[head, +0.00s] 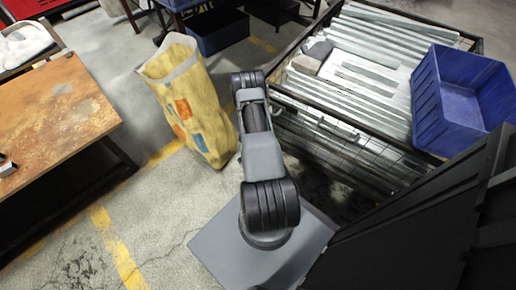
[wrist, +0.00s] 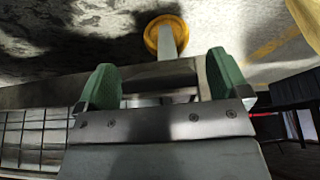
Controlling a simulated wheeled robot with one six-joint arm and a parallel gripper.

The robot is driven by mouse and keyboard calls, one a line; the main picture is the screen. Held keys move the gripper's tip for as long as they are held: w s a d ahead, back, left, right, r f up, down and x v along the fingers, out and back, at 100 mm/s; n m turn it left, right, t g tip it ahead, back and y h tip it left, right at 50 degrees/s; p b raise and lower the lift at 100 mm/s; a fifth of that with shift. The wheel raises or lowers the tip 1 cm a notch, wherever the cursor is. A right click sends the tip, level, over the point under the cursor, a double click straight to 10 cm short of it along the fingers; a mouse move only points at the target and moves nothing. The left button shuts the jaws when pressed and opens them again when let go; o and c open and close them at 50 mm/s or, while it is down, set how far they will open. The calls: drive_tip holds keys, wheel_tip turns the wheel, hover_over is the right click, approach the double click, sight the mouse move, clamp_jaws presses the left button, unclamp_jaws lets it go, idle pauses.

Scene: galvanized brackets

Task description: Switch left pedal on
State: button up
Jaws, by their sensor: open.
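My gripper (wrist: 160,78) shows in the wrist view with its two green fingers apart and nothing between them. Past the fingertips is a round yellow piece (wrist: 152,34) with a grey post running from it toward the gap between the fingers. It looks apart from both fingers, and I cannot tell for certain whether it is the left pedal. No pedal can be made out in the head view, where my arm hides my gripper.
A wire crate (head: 345,140) of galvanized brackets stands right of my arm, with a blue bin (head: 425,105) on it. A yellow bag (head: 185,110) stands left of my arm. A wooden table (head: 50,115) is at the far left. Concrete floor is clear at the lower left.

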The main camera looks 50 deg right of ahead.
drive_tip(key=shift+c, duration=0.2)
drive_tip(key=c, duration=1.2)
drive_tip(key=shift+c, duration=0.2)
drive_tip(key=shift+a+f+b, duration=0.25)
drive_tip(key=shift+f+b, duration=0.1)
drive_tip(key=shift+f, duration=0.05)
drive_tip(key=shift+s+a+f+b, duration=0.1)
drive_tip(key=shift+a+f+b, duration=0.15)
drive_tip(key=shift+f+b, duration=0.3)
drive_tip(key=shift+a+f+b, duration=0.2)
drive_tip(key=shift+f+b, duration=0.45)
drive_tip(key=shift+f, duration=0.4)
drive_tip(key=shift+a+b+x, duration=0.2)
drive_tip(key=shift+b+x, duration=0.65)
drive_tip(key=shift+x, duration=0.15)
drive_tip(key=shift+a+b+x, duration=0.2)
drive_tip(key=shift+b+x, duration=0.6)
drive_tip(key=shift+x, duration=0.25)
drive_tip(key=shift+s+d+f, duration=0.1)
drive_tip(key=shift+s, duration=0.1)
